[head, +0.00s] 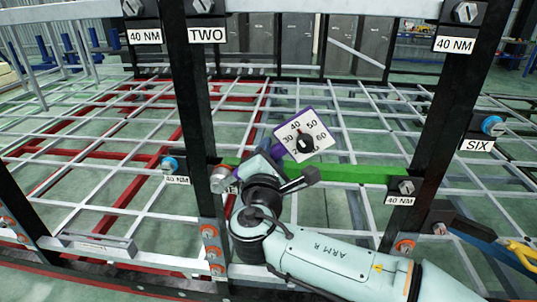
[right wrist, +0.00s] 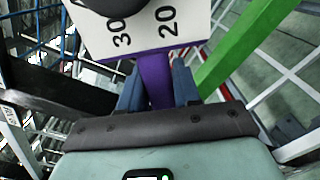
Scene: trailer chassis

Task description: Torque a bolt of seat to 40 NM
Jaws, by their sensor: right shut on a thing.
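My right gripper (head: 272,150) is at the left end of the green bar (head: 345,172), beside the black post with the TWO label. It is shut on the purple handle of a torque tool (head: 304,137) with a white dial plate and black knob. In the right wrist view the purple handle (right wrist: 156,80) sits between the gripper's two blue-grey fingers (right wrist: 157,88). A silver bolt (head: 220,180) on the post is close to my wrist; I cannot tell whether the tool touches it. A bolt (head: 406,187) labelled 40 NM is at the bar's right end. My left gripper is out of view.
Black uprights (head: 190,110) and (head: 445,120) frame the work area. More labelled bolts are at the top (head: 466,11) and at the blue-ringed SIX bolt (head: 493,125). A grey grid floor (head: 130,200) with red beams lies behind. A yellow item (head: 522,252) is at the right edge.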

